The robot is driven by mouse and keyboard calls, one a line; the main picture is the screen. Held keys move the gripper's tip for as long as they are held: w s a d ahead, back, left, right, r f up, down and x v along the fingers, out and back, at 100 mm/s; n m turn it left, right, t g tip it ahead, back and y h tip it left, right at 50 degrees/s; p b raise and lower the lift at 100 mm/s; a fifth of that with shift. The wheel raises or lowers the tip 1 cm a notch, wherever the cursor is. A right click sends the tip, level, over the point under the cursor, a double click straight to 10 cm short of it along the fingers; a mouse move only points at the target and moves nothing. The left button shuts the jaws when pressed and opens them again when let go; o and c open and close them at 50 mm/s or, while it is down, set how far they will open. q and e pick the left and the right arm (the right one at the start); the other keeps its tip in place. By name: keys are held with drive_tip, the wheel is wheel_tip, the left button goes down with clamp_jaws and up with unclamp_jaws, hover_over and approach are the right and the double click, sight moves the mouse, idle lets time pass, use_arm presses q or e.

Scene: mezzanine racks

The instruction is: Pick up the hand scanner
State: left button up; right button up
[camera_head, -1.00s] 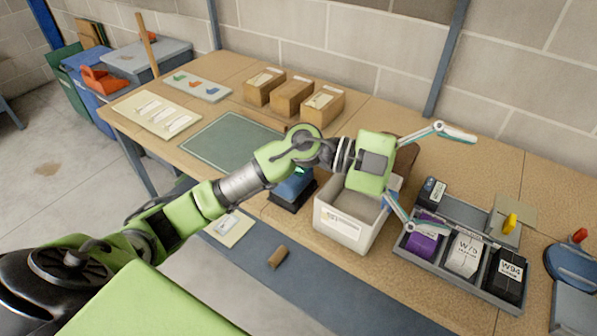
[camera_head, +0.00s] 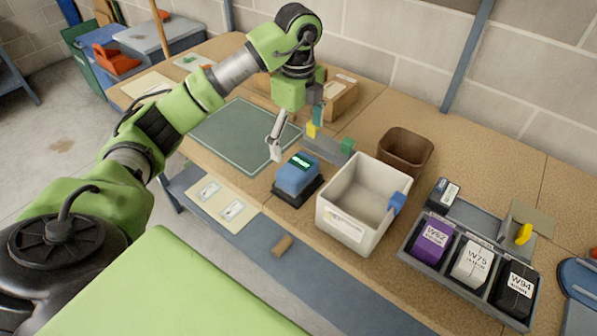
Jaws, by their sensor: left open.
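A blue device (camera_head: 297,173) with a lit green display sits on a black base near the front edge of the table. It may be the hand scanner, but I cannot tell for sure. My left gripper (camera_head: 294,142) points down above the table, just behind the blue device and apart from it. Its fingers are spread and nothing shows between them. My right gripper is not in view.
A white bin (camera_head: 340,222) with a blue clip stands right of the device, with a brown container (camera_head: 405,152) behind it. A grey tray (camera_head: 408,252) holds labelled packs. Cardboard boxes (camera_head: 341,97) are partly hidden by my arm. The green mat (camera_head: 235,137) is clear.

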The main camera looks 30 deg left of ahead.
sight(298, 165)
use_arm(q)
wheel_tip(298, 165, down, 5)
drive_tip(key=shift+r+p, duration=0.15)
drive_tip(key=shift+p, duration=0.3)
wheel_tip(298, 165, down, 5)
drive_tip(key=shift+s+r+p, duration=0.1)
drive_tip(key=shift+s+p, duration=0.05)
drive_tip(key=shift+p, duration=1.1)
drive_tip(key=shift+f, duration=0.3)
drive_tip(key=c, duration=1.4)
